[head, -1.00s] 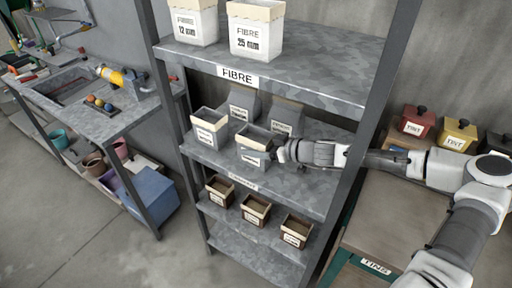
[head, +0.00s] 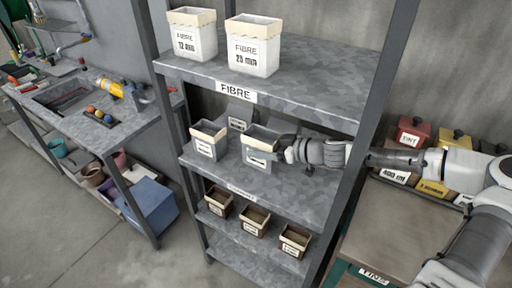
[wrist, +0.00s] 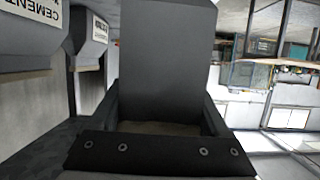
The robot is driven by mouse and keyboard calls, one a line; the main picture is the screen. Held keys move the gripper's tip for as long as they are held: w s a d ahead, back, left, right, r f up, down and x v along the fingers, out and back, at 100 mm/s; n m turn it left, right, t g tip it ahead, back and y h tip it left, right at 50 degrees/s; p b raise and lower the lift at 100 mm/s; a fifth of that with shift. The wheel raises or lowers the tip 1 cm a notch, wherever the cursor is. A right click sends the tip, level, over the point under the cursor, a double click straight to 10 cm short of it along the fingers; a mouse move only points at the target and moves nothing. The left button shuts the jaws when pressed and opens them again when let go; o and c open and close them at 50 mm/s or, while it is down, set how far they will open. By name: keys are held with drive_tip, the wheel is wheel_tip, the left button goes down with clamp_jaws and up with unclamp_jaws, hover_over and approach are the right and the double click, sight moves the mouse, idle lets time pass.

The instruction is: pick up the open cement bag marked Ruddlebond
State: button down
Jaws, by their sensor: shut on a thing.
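My gripper (head: 277,152) is shut on the right-hand open grey bag (head: 258,152) at the middle shelf. The bag has a cream rolled rim and a white label too small to read, so I cannot confirm Ruddlebond. It looks upright and slightly raised, though clearance from the shelf is hard to tell.
Fibre bags (head: 252,48) stand on the shelf above, several small open containers (head: 255,219) below. A shelf post (head: 365,140) is close beside my arm. Tint tins (head: 433,184) stand at right.

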drive_tip(key=w+r+p+v, duration=0.1)
drive_tip(key=r+p+v, duration=0.1)
drive_tip(key=v, duration=0.8)
drive_tip(key=shift+d+p, duration=0.15)
drive_tip(key=shift+p, duration=0.15)
drive_tip(key=shift+d+r, duration=0.15)
drive_tip(key=shift+d, duration=0.05)
